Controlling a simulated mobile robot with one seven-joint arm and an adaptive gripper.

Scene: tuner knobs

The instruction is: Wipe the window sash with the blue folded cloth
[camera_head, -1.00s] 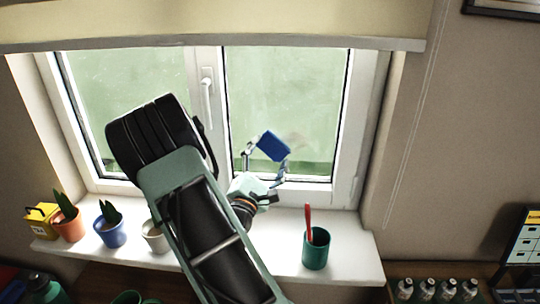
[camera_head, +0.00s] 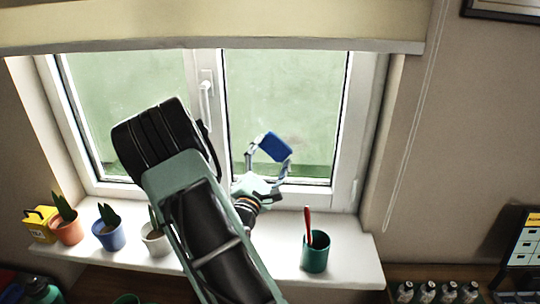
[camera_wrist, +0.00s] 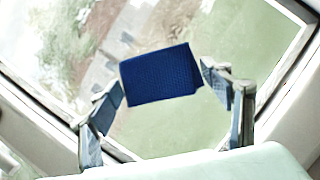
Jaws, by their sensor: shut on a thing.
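The blue folded cloth (camera_head: 275,147) is held by my gripper (camera_head: 268,167) in front of the lower part of the right window sash (camera_head: 345,150). In the wrist view the cloth (camera_wrist: 160,75) spans between the fingertips of my gripper (camera_wrist: 168,84), with its flat face tilted. My gripper is shut on it. The glass (camera_head: 290,90) of the right sash lies behind the cloth. I cannot tell whether the cloth touches the glass. My arm hides part of the left sash and the sill.
On the sill (camera_head: 355,265) stand a green cup (camera_head: 315,255) with a red-handled tool, potted plants in orange (camera_head: 66,230), blue (camera_head: 110,237) and white (camera_head: 155,242) pots, and a yellow box (camera_head: 40,222). A window handle (camera_head: 206,98) juts out between the sashes. A cord (camera_head: 408,130) hangs at the right.

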